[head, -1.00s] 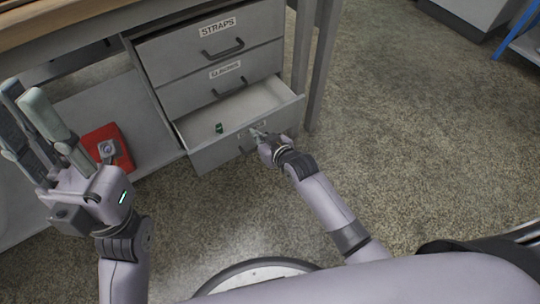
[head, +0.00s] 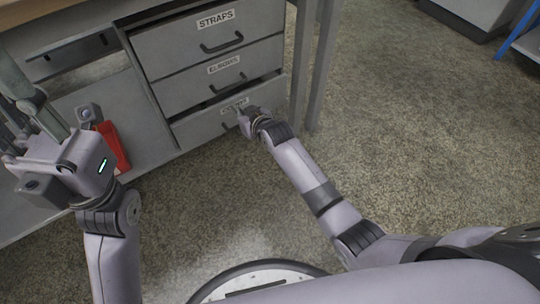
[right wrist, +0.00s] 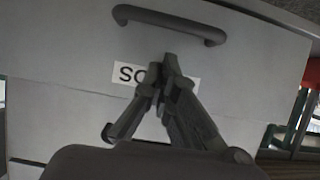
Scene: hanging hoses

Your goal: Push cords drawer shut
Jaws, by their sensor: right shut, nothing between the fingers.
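The cords drawer (head: 202,127) is the bottom one of three in the grey cabinet. It is nearly flush, with a dark gap along its top edge. Its inside is hidden. My right gripper (head: 241,115) is shut and empty, with its fingertips at the drawer front over the label. In the right wrist view the drawer front (right wrist: 60,50) fills the picture upside down. The shut fingers (right wrist: 165,65) cover part of the label (right wrist: 126,74), and the handle (right wrist: 170,20) shows above them. My left gripper (head: 22,105) is open and empty at the left, partly cut off.
The straps drawer (head: 180,47) and the middle drawer (head: 185,90) above are shut. A red object (head: 115,145) stands on the shelf at the left, partly behind my left gripper. Table legs (head: 325,65) stand right of the cabinet.

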